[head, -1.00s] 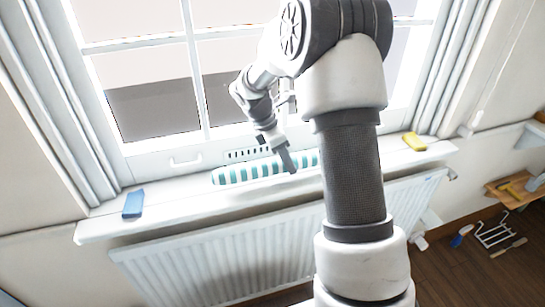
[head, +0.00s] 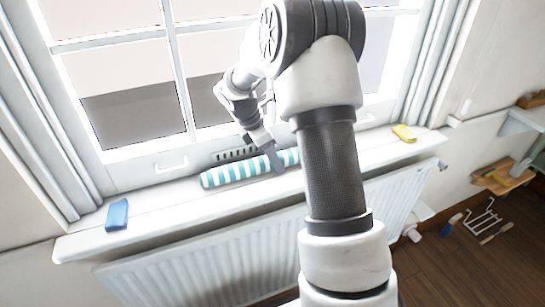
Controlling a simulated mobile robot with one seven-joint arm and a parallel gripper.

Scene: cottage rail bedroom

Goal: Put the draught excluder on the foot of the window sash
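The draught excluder (head: 228,173), a teal-and-white striped roll, lies along the window sill (head: 160,217) close to the foot of the window sash (head: 141,175). Its right part is hidden behind my arm. My gripper (head: 279,168) is over the excluder, with a dark finger in front of its striped side. I cannot tell whether the fingers are closed on it, or whether the excluder touches the sash.
A blue block (head: 117,214) lies at the sill's left end and a yellow block (head: 404,132) at its right end. A white radiator (head: 200,261) is under the sill. A wooden shelf (head: 503,178) and a wire rack (head: 482,216) are at the right.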

